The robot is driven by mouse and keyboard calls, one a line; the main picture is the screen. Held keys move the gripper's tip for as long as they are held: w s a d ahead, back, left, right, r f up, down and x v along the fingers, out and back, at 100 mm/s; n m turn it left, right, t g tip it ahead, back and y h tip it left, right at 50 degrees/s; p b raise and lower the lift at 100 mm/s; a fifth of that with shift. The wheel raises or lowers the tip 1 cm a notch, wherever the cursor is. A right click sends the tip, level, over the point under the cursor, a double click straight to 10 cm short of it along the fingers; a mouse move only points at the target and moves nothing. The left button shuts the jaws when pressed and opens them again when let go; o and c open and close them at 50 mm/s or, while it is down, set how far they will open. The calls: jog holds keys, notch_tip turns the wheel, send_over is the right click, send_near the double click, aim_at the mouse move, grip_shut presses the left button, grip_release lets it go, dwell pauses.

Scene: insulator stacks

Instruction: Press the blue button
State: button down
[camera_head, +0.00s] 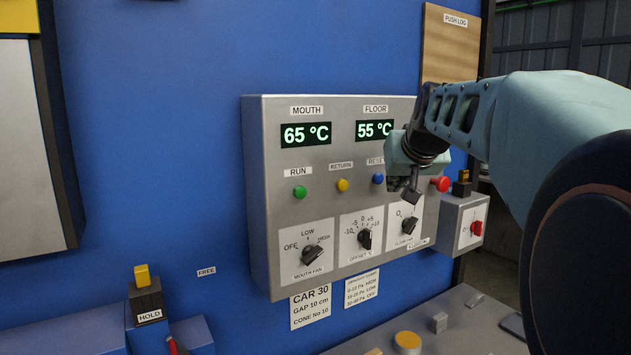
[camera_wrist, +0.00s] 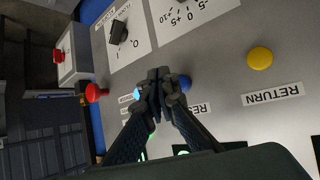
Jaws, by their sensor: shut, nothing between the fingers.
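The blue button (camera_head: 378,179) sits on the grey control panel (camera_head: 330,108), under a RESET label, just right of the yellow button. In the wrist view the blue button (camera_wrist: 186,83) shows just right of my fingertips, partly hidden by them. My gripper (camera_head: 412,196) is shut and empty, in front of the panel and right of the blue button in the head view. In the wrist view my gripper's fingertips (camera_wrist: 161,80) meet over the panel between the blue button and a small light-blue lit spot (camera_wrist: 137,94). I cannot tell the exact gap to the panel.
A yellow button (camera_head: 342,185) and green button (camera_head: 299,192) lie left of the blue one. A red button (camera_head: 440,183) lies right. Several knobs (camera_head: 312,255) stick out below. A side box (camera_head: 463,222) with a red switch stands right. A bench (camera_head: 450,330) lies below.

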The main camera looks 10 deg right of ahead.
jog(key=s, duration=0.2)
jog(key=s+d+b, duration=0.1)
jog(key=shift+s+d, duration=0.15)
jog(key=shift+s, duration=0.2)
dwell(0.4)
